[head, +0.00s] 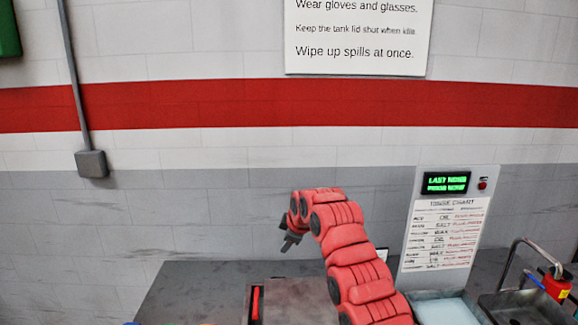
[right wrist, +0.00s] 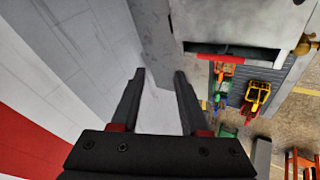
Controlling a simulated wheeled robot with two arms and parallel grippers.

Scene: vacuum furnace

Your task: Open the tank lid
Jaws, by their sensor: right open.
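No part is clearly marked as the tank lid. A grey metal box (head: 300,300) with a flat top and a red strip in a slot on its left stands on the bench, cut off by the bottom edge. A grey box with a dark, red-edged slot (right wrist: 235,28) shows at upper right in the right wrist view; I cannot tell if it is the same one. My right gripper (head: 290,243) is above and behind the box, fingers pointing down-left. In the right wrist view its two fingers (right wrist: 160,82) are apart with nothing between them. My left gripper is out of view.
The bench (head: 195,290) is clear at left. The wall is behind.

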